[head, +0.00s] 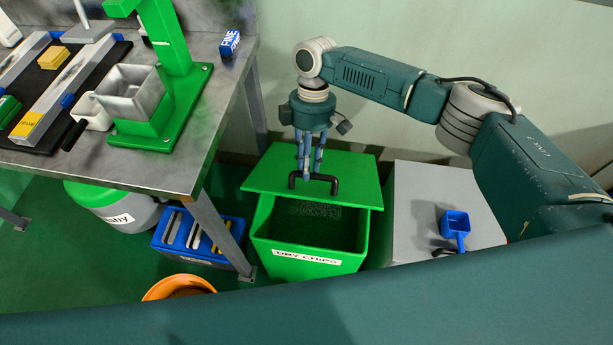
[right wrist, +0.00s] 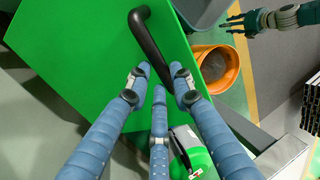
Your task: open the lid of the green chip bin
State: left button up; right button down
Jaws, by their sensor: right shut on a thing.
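The green chip bin (head: 361,235), labelled "DRY CHIPS", stands on the floor beside the workbench. Its green lid (head: 355,175) is partly raised, its near edge above the bin, and the dark inside with chips shows below. My right gripper (head: 308,174) is above the lid and shut on its black handle (head: 335,187). In the right wrist view, the fingers (right wrist: 158,85) are at the black handle (right wrist: 150,40) over the green lid (right wrist: 85,50). My left gripper (right wrist: 236,23) shows only at the upper right of the right wrist view, with its fingers spread and empty.
The metal workbench (head: 200,165) stands left of the bin. A blue crate (head: 175,245) and an orange bucket (head: 160,287) are on the floor at left. A grey box (head: 415,195) with a blue scoop (head: 455,222) stands close on the right. A wall is behind.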

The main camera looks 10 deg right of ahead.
jog(key=shift+w+d, duration=0.4)
jog(key=shift+w, duration=0.3)
jog(key=c, duration=1.5)
grip_release()
jog(key=shift+f, duration=0.1)
jog(key=shift+w+f, duration=0.2)
jog(key=shift+w, duration=0.15)
jog(key=shift+s+a+r, duration=0.1)
jog(key=shift+s+r, duration=0.05)
jog(key=shift+s, duration=0.05)
jog(key=v, duration=1.2)
jog(key=shift+s, duration=0.15)
jog(key=shift+a, duration=0.1)
